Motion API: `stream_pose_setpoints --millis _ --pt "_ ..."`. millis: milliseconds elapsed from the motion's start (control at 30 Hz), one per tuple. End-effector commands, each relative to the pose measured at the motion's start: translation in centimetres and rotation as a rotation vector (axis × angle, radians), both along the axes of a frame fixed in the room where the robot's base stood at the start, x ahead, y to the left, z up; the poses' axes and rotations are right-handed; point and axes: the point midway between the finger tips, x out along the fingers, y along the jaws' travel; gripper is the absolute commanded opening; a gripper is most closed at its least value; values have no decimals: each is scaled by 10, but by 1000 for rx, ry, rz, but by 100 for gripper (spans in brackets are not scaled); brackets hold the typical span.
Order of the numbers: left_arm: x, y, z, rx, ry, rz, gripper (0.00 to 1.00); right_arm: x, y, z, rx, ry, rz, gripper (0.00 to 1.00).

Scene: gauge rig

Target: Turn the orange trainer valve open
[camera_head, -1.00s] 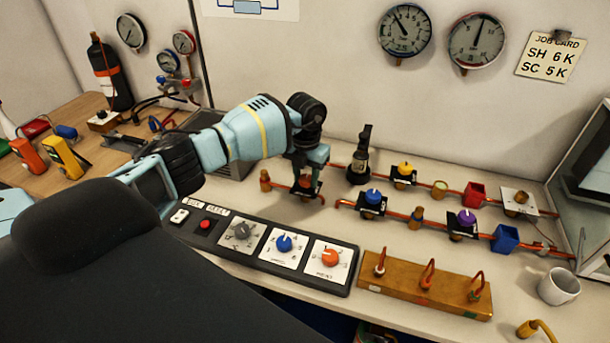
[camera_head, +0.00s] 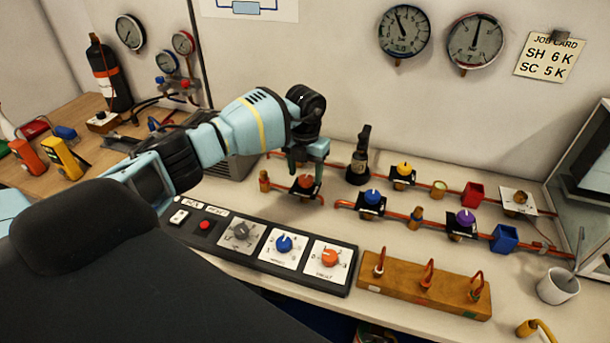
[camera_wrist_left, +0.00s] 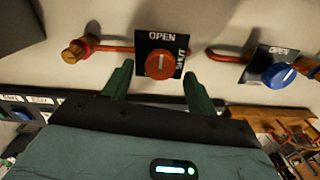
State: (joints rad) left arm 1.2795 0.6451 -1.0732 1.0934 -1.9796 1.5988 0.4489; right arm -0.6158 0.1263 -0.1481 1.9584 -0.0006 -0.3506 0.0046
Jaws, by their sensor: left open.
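The orange trainer valve (camera_head: 305,182) is a round knob on a black plate in a copper pipe run on the bench. In the left wrist view the orange knob (camera_wrist_left: 160,66) shows a pale vertical mark, with OPEN printed above it and SHUT to its right. My left gripper (camera_head: 306,168) is just above and behind the valve in the head view. In the left wrist view its two green fingers (camera_wrist_left: 158,84) are spread, one either side of the knob's near side, with nothing between them. My right gripper is not in view.
A blue valve (camera_head: 372,197) sits to the right, with yellow (camera_head: 403,169) and purple (camera_head: 465,218) valves beyond. A control panel (camera_head: 345,288) with knobs and a wooden block (camera_head: 400,283) with hooks lie in front. A black fitting (camera_head: 360,160) stands upright behind.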

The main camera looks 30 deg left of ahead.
Motion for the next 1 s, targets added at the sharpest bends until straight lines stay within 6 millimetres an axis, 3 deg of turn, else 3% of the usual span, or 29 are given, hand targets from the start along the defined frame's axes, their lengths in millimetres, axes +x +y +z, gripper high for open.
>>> stream_pose_setpoints --millis 200,400,1000 --pt "1 1 38 -1 -5 0 58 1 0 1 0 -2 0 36" --pt "0 0 56 0 -2 1 58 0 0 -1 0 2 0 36" --pt "0 0 59 0 -1 1 58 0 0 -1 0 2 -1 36"
